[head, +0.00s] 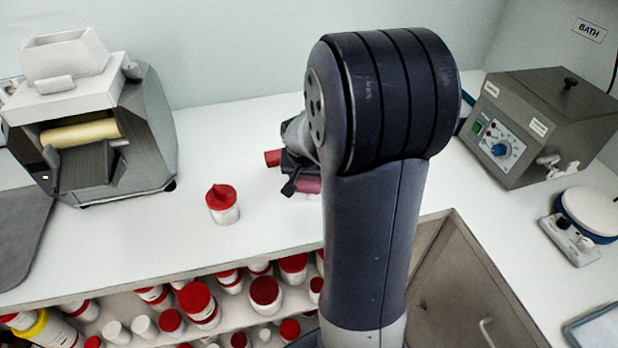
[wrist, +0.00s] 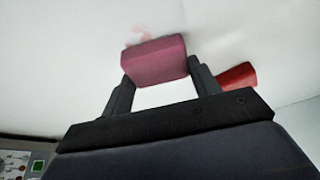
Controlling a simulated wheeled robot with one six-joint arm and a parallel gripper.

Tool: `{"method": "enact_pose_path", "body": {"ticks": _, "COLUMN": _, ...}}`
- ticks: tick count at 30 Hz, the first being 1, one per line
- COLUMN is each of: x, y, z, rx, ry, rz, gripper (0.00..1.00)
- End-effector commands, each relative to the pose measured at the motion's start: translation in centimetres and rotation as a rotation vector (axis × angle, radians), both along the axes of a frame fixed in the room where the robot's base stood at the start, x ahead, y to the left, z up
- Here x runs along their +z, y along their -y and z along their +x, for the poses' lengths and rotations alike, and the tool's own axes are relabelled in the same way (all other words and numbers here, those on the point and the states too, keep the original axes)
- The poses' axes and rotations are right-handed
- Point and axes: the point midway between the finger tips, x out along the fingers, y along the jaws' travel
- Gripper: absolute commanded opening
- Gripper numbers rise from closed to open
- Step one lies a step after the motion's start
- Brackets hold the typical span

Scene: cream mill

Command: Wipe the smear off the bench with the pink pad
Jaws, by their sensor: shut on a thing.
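My gripper (wrist: 155,88) is shut on the pink pad (wrist: 155,60), which sits between its two fingers in the wrist view. In the head view the pad (head: 308,186) shows partly below the gripper, low over the white bench (head: 150,235); I cannot tell whether it touches the surface. A faint pinkish smear (wrist: 139,34) shows on the bench just beyond the pad in the wrist view. The pad may hide part of it. In the head view my arm covers much of that area and I cannot make out the smear.
A red object (wrist: 237,75) lies close beside the gripper, also visible in the head view (head: 272,158). A red-capped jar (head: 222,204) stands to the left. A grey machine with a roller (head: 150,130) is at left, a bath unit (head: 540,125) at right. Jars fill the shelf below.

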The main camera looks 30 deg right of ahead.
Motion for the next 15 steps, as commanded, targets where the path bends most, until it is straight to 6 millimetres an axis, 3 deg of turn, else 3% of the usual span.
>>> {"method": "enact_pose_path", "body": {"ticks": 3, "x": 2.1, "y": 0.1, "z": 0.2, "rx": 0.002, "ry": 0.007, "rz": -0.001, "gripper": 0.33}}
{"method": "enact_pose_path", "body": {"ticks": 15, "x": 5.5, "y": 0.2, "z": 0.5, "rx": 0.006, "ry": 0.003, "rz": 0.000, "gripper": 0.33}}
